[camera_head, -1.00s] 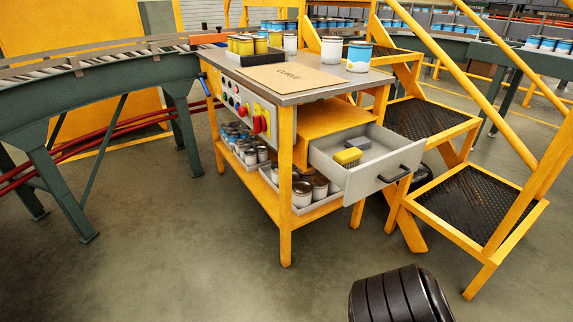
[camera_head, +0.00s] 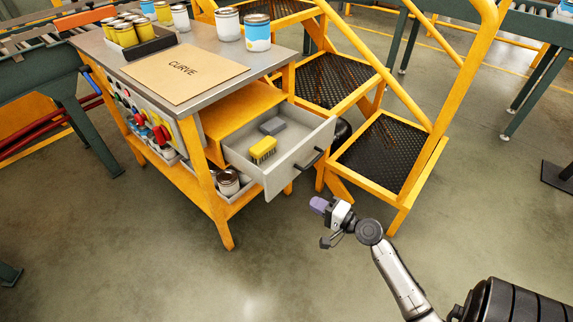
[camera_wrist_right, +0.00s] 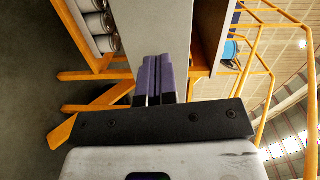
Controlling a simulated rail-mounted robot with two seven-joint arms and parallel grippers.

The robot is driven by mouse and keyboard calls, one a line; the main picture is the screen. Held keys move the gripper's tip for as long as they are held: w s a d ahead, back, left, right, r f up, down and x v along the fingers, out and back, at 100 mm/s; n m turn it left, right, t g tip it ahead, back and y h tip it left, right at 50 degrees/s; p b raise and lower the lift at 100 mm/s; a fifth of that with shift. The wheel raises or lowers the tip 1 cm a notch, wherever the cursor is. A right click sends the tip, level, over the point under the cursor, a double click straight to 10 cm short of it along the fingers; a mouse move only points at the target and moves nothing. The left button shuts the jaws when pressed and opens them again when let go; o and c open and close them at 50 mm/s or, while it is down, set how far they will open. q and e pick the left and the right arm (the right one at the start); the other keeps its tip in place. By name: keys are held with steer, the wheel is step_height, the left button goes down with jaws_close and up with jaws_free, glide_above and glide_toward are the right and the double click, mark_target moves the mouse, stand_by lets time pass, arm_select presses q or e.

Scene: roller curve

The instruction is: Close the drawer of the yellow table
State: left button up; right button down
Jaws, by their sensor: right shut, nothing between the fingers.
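The yellow table (camera_head: 207,200) stands left of centre in the head view. A yellow brush (camera_head: 263,149) and a grey block (camera_head: 272,126) lie inside. My right gripper (camera_head: 318,204) is shut and empty, below and slightly right of the drawer front in the picture. In the right wrist view its purple fingers (camera_wrist_right: 160,78) are together, pointing at a light grey panel (camera_wrist_right: 152,25), which looks like the drawer front. My left gripper is out of view.
Yellow steps (camera_head: 375,150) with black treads stand close to the right of the drawer. Paint cans, a black tray (camera_head: 148,45) of cans and a cardboard sheet (camera_head: 185,72) sit on the tabletop. Clear floor lies in front of the table.

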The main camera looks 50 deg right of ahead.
steer(key=d+r+m+h, duration=0.1)
steer(key=d+m, duration=0.1)
steer(key=b, duration=0.2)
glide_toward(281, 170)
steer(key=shift+t, duration=0.3)
steer(key=w, duration=0.5)
steer(key=shift+w+a+f, duration=0.15)
steer(key=shift+w+f, duration=0.05)
steer(key=shift+f, duration=0.1)
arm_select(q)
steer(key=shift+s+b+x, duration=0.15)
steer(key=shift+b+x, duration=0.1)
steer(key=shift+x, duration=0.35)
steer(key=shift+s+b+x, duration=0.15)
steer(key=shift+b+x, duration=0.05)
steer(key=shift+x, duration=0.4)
arm_select(e)
steer(key=shift+w, duration=1.1)
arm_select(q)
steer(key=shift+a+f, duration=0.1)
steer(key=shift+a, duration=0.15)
arm_select(e)
steer(key=shift+w, duration=0.1)
